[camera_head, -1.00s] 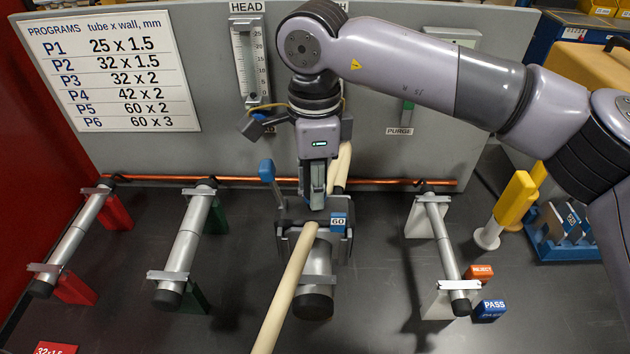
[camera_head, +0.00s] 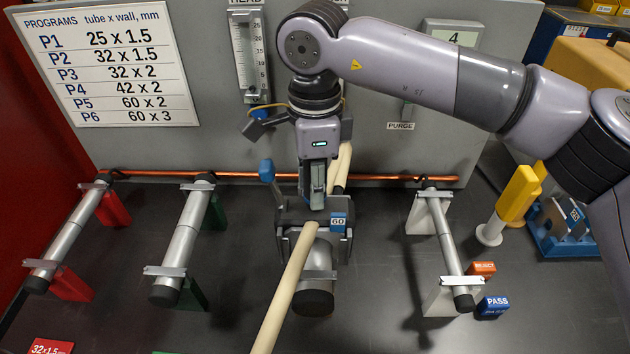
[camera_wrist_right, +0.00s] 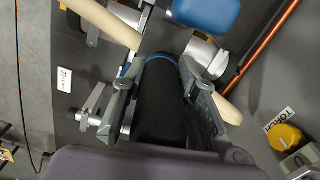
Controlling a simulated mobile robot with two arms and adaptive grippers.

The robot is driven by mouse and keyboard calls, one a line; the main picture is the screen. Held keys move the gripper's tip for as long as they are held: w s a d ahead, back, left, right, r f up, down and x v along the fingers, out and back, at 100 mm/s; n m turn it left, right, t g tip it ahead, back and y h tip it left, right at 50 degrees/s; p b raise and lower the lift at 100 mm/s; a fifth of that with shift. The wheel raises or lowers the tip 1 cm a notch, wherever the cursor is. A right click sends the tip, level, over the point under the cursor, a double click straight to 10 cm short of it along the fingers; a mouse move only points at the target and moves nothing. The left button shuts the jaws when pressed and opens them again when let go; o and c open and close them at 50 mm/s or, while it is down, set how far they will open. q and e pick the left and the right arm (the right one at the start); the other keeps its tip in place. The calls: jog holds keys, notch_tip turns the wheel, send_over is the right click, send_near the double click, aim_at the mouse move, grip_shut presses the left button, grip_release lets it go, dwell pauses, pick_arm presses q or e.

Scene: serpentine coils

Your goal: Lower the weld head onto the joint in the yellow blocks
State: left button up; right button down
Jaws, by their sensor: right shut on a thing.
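The weld head (camera_head: 287,217) is a dark, wide clamp marked 60, with a blue lever (camera_head: 267,172) at its left. It sits over the thick silver tube with a black end cap (camera_head: 313,303) at the middle of the bench. My right gripper (camera_head: 316,197) points down from above and is shut on the head's black handle (camera_wrist_right: 160,100). The head hides the joint, and I cannot make out yellow blocks under it. I cannot tell whether the head touches the tube. My left gripper is not in view.
A cream hose (camera_head: 285,300) passes in front of the head and tube. Tubes on red blocks (camera_head: 70,283), green blocks (camera_head: 193,296) and white blocks (camera_head: 438,298) stand to either side. An upright yellow-handled tool (camera_head: 517,194) and blue rack (camera_head: 560,245) are at right. A copper pipe (camera_head: 230,175) runs behind.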

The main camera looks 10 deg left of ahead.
jog(key=shift+f+b, duration=0.65)
jog(key=shift+f, duration=0.05)
jog(key=c, duration=1.2)
grip_release()
jog(key=shift+f, duration=0.1)
